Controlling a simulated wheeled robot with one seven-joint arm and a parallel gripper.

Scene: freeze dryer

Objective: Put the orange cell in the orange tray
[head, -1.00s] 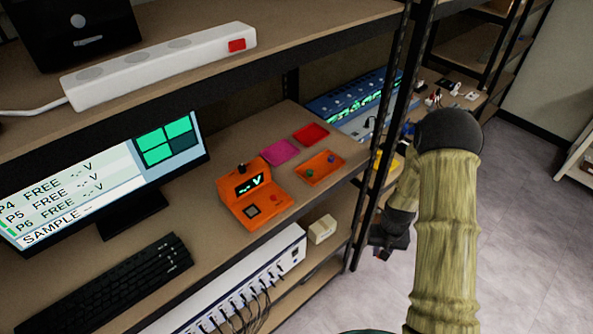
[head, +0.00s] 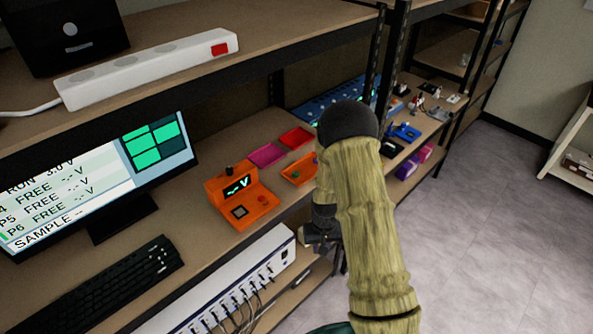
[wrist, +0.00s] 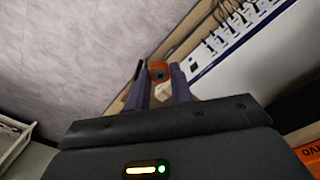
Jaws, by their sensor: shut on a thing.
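My gripper (wrist: 159,74) is shut on the orange cell (wrist: 159,69), which shows between its fingertips in the wrist view. In the head view my gripper (head: 318,236) hangs low beside the shelf's front edge, below the level of the orange tray. The cell cannot be made out there. The orange tray (head: 295,174) lies on the middle shelf, partly hidden behind my arm. A small coloured item shows in it.
An orange tester (head: 240,200) stands left of the tray. Pink (head: 267,154) and red (head: 297,138) trays lie behind. A black shelf post (head: 392,65) rises near my arm. A white cabled unit (head: 235,290) sits on the lower shelf. Open floor (head: 480,230) lies right.

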